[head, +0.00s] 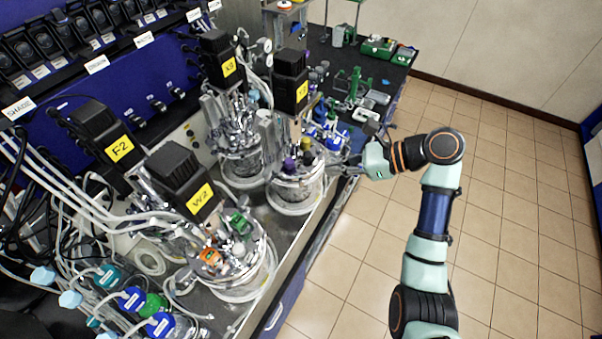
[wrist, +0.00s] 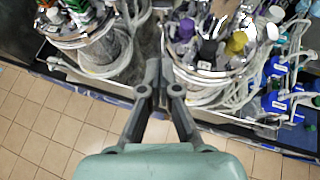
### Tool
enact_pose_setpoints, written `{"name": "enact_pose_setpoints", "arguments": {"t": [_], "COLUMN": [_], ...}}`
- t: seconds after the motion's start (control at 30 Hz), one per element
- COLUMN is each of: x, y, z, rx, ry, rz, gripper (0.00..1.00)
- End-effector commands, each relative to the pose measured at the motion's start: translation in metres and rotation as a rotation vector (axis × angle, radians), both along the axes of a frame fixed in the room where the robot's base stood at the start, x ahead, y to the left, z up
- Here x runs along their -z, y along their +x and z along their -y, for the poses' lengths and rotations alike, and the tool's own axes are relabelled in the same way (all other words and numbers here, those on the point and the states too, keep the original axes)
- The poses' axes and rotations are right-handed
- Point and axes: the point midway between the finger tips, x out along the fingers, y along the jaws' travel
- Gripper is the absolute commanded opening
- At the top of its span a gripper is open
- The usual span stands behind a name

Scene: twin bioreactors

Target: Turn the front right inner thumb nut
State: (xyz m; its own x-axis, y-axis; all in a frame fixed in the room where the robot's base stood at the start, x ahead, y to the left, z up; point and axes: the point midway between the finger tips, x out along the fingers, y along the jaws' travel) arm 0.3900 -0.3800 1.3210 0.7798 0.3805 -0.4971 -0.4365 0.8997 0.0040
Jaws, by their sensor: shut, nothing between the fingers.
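My gripper (head: 345,166) reaches in from the right, beside the lid of the glass bioreactor vessel (head: 297,188) under the motor labelled in yellow (head: 291,82). In the wrist view my gripper (wrist: 160,76) has its fingertips together and empty, at the near left edge of that vessel's metal lid (wrist: 208,72). A purple cap (wrist: 185,30) and a yellow cap (wrist: 236,43) stand on this lid. The thumb nuts are too small to tell apart in either view, and the fingers may hide some of the rim.
A second vessel with a green fitting (head: 238,222) stands nearer, under the motor labelled W-2 (head: 182,178). Tubes and blue-capped bottles (head: 162,324) crowd the bench. The tiled floor (head: 500,240) to the right is clear.

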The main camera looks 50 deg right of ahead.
Motion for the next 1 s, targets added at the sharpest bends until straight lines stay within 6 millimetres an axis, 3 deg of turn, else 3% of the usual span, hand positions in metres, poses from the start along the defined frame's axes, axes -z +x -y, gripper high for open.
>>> {"name": "enact_pose_setpoints", "arguments": {"t": [0.23,0.6,0.8,1.0], "x": [0.011,0.051,0.049,0.049], "y": [0.019,0.081,0.107,0.115], "z": [-0.01,-0.04,-0.052,-0.055], "rx": [-0.004,-0.005,-0.003,-0.001], "ry": [-0.002,-0.003,-0.005,-0.005], "rz": [-0.003,-0.004,-0.002,-0.002], "gripper": [0.0,0.0,0.0,0.0]}}
